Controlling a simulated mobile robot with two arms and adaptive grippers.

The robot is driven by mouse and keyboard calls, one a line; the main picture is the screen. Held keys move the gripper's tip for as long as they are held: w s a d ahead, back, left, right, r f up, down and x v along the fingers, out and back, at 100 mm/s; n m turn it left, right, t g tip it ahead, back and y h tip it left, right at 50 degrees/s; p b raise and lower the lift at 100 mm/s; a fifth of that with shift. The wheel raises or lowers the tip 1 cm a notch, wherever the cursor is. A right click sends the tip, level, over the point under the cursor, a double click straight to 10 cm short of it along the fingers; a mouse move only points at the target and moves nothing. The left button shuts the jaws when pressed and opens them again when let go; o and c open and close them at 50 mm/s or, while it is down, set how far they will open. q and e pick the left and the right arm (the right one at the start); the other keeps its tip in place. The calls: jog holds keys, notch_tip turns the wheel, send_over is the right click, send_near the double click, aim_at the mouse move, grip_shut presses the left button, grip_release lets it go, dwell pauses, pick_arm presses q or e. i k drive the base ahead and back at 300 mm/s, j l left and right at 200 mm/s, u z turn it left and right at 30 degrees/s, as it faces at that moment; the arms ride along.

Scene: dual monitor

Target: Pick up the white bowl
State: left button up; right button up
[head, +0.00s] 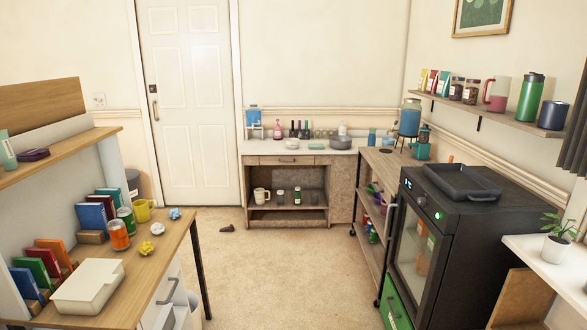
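A small white rounded thing that looks like the white bowl (292,143) sits on the top of the low cabinet (290,160) against the far wall. It is small and far off, so its details are hard to tell. Several bottles stand just behind it. Neither of my grippers is in view.
A grey pot (341,142) stands right of the bowl. A wooden desk (165,260) with a white box (88,287) is at left. A black oven (450,230) and a shelf cart (370,210) line the right. Floor between is clear except a small dark object (227,228).

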aim_at(291, 143)
jog(key=i, duration=4)
jog(key=i+l+u, duration=0.15)
jog(key=i, duration=0.45)
